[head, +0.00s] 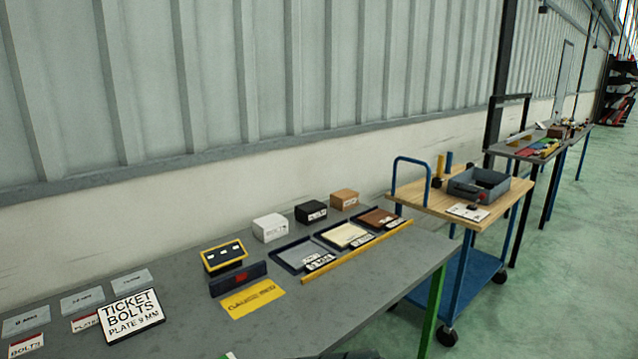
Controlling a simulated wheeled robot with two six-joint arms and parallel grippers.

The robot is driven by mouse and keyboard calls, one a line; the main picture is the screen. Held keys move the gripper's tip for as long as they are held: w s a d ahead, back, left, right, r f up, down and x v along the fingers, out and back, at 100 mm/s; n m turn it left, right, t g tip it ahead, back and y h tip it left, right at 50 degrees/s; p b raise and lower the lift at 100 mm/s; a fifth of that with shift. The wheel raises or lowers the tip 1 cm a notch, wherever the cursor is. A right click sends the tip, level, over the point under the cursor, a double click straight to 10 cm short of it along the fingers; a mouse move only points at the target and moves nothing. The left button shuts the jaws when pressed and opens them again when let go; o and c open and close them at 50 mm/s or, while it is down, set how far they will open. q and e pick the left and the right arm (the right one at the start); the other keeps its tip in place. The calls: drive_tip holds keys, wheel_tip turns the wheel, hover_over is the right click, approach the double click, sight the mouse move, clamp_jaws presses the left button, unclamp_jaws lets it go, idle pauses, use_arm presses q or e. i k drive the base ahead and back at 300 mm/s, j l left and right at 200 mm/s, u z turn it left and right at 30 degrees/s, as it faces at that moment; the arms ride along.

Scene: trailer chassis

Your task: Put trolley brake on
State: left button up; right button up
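The trolley (424,203) stands beyond the right end of the near grey bench. It has a pale wooden top, blue legs, a blue push handle (410,160) at its left end and a blue lower shelf (478,268). A dark castor (447,337) shows at its near corner and another castor (499,277) farther right. The castors are too small for me to make out a brake lever or its position. The trolley's left underside is hidden behind the bench. Neither of my grippers can be made out in the head view.
The grey bench (330,315) with a green leg (433,308) fills the foreground, carrying trays, boxes and label cards. A grey bin (463,189) sits on the trolley. Another bench (507,150) stands beyond. Green floor (565,280) is clear to the right; a wall runs behind.

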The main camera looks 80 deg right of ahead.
sight(481, 197)
drive_tip(key=z, duration=3.65)
drive_tip(key=i+l, duration=0.85)
drive_tip(key=i, duration=0.25)
drive_tip(key=i+l, duration=0.9)
drive_tip(key=i, duration=0.2)
drive_tip(key=i+l+u, duration=0.1)
drive_tip(key=i+l, duration=0.75)
drive_tip(key=i, duration=0.25)
